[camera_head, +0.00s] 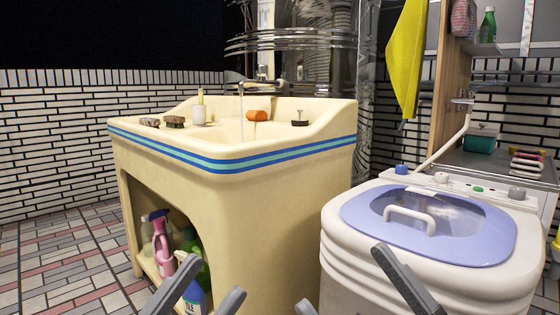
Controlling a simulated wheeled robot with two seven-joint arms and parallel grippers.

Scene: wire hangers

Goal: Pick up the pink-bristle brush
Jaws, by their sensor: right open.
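Two small dark brushes lie side by side on the left rim of the cream sink (240,190), a left one (149,122) and a right one (174,121). They are too small for me to tell which has pink bristles. My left gripper (212,278) is low in front of the sink, its fingers apart and nothing seen between them. My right gripper (342,276) is open and empty in front of the washing machine (340,245). Both grippers are well below and nearer than the brushes, touching neither.
A white cup (199,116), orange soap (257,115) and a dark stopper (299,123) are on the sink. Water runs from the tap (265,83). Bottles (162,243) stand in the opening below. A yellow cloth (406,58) hangs at right. The tiled floor at left is clear.

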